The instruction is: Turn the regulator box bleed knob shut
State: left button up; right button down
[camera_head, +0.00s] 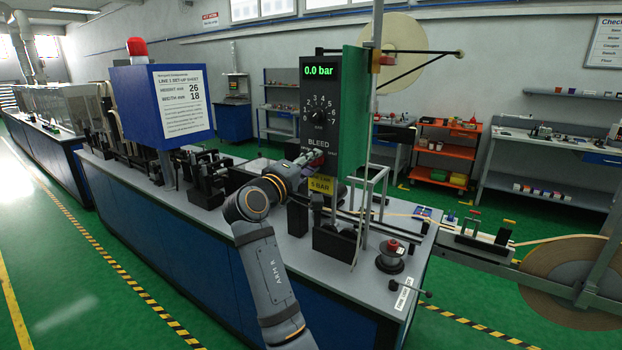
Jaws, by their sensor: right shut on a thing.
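The regulator box (345,130) is a tall dark panel with a green side, upright on the grey bench. Its green display reads 0.0 bar, above a numbered dial knob (318,116). Below the word BLEED is the bleed knob (318,158), a small reddish part mostly hidden by my gripper. My right gripper (312,158) reaches it from the lower left and is shut on it. How far the knob is turned cannot be made out. A yellow label (321,185) reading 5 BAR sits just below. My left gripper is not in view.
Metal frame posts (372,205) stand right of the box. A black block (336,241) stands in front of it. A blue box with a set-up sheet (181,100) stands left. A spool (391,256) sits at the bench's right end, and a large reel (572,280) beyond it.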

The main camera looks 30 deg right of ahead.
jog(key=m+b, duration=0.3)
jog(key=shift+f+m+g, duration=0.15)
jog(key=shift+m+g, duration=0.15)
jog(key=shift+r+m+b, duration=0.2)
jog(key=shift+m+b, duration=1.15)
jog(key=shift+m, duration=0.05)
jog(key=shift+h, duration=0.3)
jog(key=c, duration=1)
grip_release()
jog(key=shift+w, duration=0.1)
jog(key=shift+c, duration=0.2)
jog(key=shift+f, duration=0.1)
